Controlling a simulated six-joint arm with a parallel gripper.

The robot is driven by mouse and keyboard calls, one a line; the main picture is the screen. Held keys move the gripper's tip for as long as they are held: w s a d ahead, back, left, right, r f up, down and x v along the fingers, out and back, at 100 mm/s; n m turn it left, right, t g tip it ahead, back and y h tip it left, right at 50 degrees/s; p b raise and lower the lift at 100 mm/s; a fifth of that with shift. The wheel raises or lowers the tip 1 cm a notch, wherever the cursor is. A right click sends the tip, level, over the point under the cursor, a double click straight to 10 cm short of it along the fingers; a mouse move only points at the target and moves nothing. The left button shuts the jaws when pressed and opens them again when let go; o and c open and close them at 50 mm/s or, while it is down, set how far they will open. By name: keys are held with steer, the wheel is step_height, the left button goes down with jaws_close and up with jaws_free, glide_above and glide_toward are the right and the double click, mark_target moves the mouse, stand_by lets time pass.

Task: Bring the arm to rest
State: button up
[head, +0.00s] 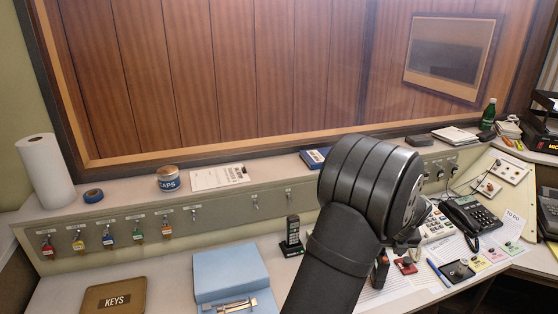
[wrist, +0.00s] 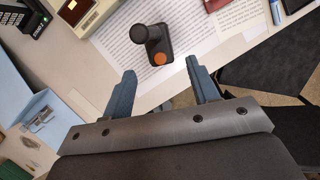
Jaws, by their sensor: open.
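My arm (head: 345,250) reaches up over the middle of the desk in the head view, its wrist bent forward and down. My gripper (wrist: 160,72) shows in the wrist view with its two blue-grey fingers apart and nothing between them. In the head view the arm mostly hides it. A black knobbed object with an orange spot (wrist: 155,42) stands on a printed sheet (wrist: 120,60) just beyond the fingertips. I cannot tell its height gap to the fingers.
A blue box file (head: 230,270), a black handset in a stand (head: 291,236) and a brown KEYS tray (head: 113,296) lie left of the arm. A telephone (head: 470,216) and a small red item (head: 405,266) are to the right. The desk edge drops off at lower right.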

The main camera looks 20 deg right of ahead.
steer(key=x, duration=1)
steer(key=shift+f, duration=0.15)
steer(key=shift+r, duration=1.35)
steer(key=shift+f, duration=0.1)
